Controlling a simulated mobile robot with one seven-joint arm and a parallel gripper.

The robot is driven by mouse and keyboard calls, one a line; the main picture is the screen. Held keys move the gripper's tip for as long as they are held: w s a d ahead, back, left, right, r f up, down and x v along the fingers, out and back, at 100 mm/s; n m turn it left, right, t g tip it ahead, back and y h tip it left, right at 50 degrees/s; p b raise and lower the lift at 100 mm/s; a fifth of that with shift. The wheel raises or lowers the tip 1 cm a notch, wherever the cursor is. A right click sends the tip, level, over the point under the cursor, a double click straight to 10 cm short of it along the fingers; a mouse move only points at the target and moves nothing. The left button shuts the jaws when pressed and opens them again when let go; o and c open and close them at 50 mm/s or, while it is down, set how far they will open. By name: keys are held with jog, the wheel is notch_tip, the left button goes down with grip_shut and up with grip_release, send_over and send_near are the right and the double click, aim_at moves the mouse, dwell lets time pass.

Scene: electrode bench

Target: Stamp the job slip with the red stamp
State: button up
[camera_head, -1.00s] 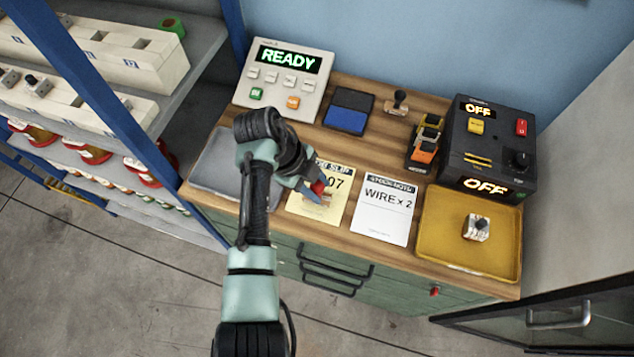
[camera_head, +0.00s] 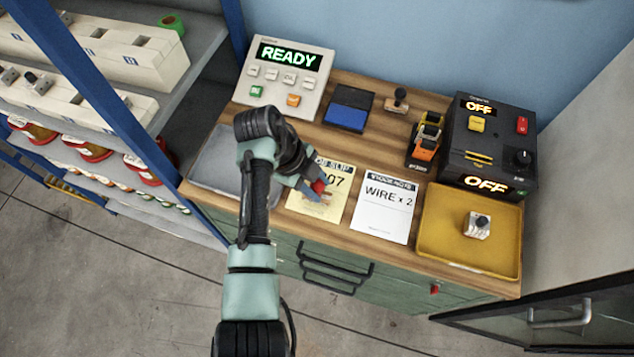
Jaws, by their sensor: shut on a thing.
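The job slip (camera_head: 322,208) is a yellow sheet lying on the wooden bench top, left of a white note. My gripper (camera_head: 315,188) is over the upper part of the slip and shut on the red stamp (camera_head: 319,185). Only a small red part of the stamp shows between the fingers. I cannot tell whether the stamp's face touches the paper. My arm and gripper hide the slip's upper left, and any mark under the stamp is hidden.
A white stock note (camera_head: 385,222) reads "WIRE x 2". A yellow tray (camera_head: 440,245) holds a small block. Behind are an ink pad (camera_head: 347,118), a dark-handled stamp (camera_head: 397,101), an orange-yellow device (camera_head: 426,140), a READY panel (camera_head: 275,88) and a black OFF unit (camera_head: 500,140).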

jog(key=shift+s+f+b, duration=0.1)
jog(key=shift+f+b, duration=0.25)
jog(key=shift+f, duration=0.1)
dwell(1.1)
jog(key=shift+r, duration=0.1)
notch_tip(320, 180, up, 7)
jog(key=p, duration=0.5)
jog(key=shift+p, duration=0.35)
dwell(0.6)
